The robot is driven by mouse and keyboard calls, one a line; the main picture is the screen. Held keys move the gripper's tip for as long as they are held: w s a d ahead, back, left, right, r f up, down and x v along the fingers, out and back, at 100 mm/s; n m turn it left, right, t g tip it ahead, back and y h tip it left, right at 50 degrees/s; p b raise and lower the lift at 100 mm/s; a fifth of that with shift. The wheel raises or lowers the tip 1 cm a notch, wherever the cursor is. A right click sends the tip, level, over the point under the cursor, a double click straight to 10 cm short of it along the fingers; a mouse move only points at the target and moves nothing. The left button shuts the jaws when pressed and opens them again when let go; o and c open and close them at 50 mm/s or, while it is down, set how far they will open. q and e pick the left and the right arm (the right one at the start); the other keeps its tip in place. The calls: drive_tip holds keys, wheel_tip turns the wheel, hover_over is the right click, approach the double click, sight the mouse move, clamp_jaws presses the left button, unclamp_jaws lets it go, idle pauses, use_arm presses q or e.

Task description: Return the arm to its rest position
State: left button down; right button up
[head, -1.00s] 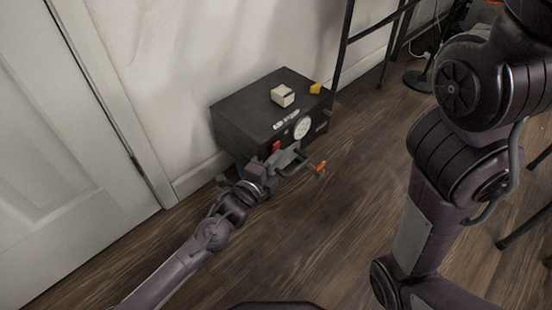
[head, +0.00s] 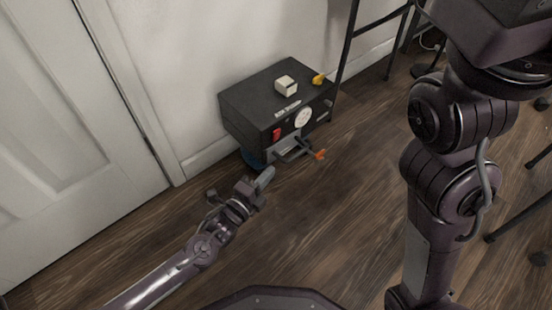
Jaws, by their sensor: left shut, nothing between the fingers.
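My left arm comes in from the lower left of the head view. Its gripper (head: 265,178) is shut and empty, over the wooden floor just in front of a black box (head: 255,104). The gripper is apart from the box, with a small gap showing. The box has a round white dial (head: 302,118), a red switch (head: 277,133) and a grey bracket with an orange-tipped handle (head: 319,154) on its front. My right arm fills the right side of the view; its gripper is not in view.
A small white block (head: 286,86) and a yellow piece (head: 318,79) lie on top of the box. A white door (head: 75,130) is at the left. A black metal frame (head: 350,45) stands behind the box at the right. The floor (head: 330,215) in the middle is clear.

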use_arm(q)
drive_tip(key=shift+s+a, duration=0.4)
drive_tip(key=shift+s, duration=0.2)
